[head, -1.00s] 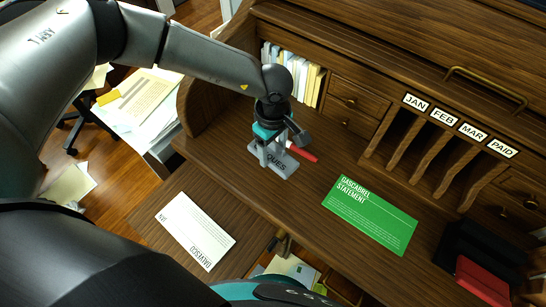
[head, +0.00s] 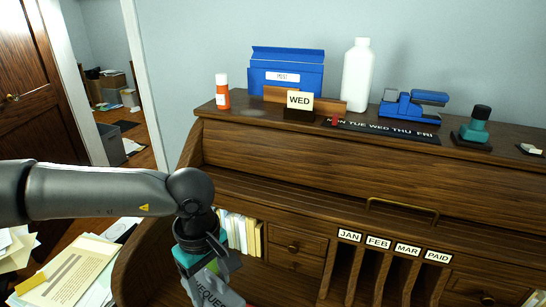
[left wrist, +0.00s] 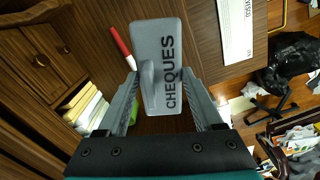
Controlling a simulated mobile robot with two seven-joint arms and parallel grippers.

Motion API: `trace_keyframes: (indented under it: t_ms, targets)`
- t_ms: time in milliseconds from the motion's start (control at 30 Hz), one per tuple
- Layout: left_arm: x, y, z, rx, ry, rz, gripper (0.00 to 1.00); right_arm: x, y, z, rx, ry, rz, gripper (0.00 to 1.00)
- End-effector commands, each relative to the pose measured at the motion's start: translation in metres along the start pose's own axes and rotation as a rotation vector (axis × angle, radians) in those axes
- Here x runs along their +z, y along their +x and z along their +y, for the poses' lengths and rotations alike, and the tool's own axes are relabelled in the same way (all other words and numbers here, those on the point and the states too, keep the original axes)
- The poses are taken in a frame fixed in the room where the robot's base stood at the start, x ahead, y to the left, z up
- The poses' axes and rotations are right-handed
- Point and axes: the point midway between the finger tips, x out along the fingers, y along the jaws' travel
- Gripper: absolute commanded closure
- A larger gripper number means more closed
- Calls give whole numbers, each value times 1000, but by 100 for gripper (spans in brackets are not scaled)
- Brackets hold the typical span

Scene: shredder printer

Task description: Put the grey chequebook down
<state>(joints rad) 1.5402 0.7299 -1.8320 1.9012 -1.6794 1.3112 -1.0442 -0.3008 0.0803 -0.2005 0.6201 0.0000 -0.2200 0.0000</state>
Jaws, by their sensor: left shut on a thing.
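The grey chequebook, marked CHEQUES, is between the fingers of my left gripper (left wrist: 158,76) in the left wrist view (left wrist: 147,40). The gripper is shut on it. In the head view the chequebook (head: 210,290) is at the bottom edge and partly cut off, below my left gripper (head: 205,275). The brown desk surface (left wrist: 200,45) lies behind it in the wrist view; I cannot tell whether the chequebook touches it. My right gripper is in neither view.
A red pen (left wrist: 122,47) lies close beside the chequebook. A white paper (left wrist: 236,30) lies farther along the desk. Books (head: 240,232) stand in the desk's left cubby, with labelled slots (head: 378,242) to the right. A bottle, stapler and blue box stand on top.

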Motion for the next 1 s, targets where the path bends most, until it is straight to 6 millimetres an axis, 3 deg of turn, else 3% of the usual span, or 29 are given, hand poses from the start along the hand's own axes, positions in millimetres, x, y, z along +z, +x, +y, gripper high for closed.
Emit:
trace_keyframes:
  t_ms: [500, 700, 1000]
  targets:
    - [2, -55, -45, 2, 772, 4, 89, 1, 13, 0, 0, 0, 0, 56]
    - [3, -63, -52, 1, 895, 8, 89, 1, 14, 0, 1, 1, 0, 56]
    - [3, -63, -53, -1, 911, 8, 89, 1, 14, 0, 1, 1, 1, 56]
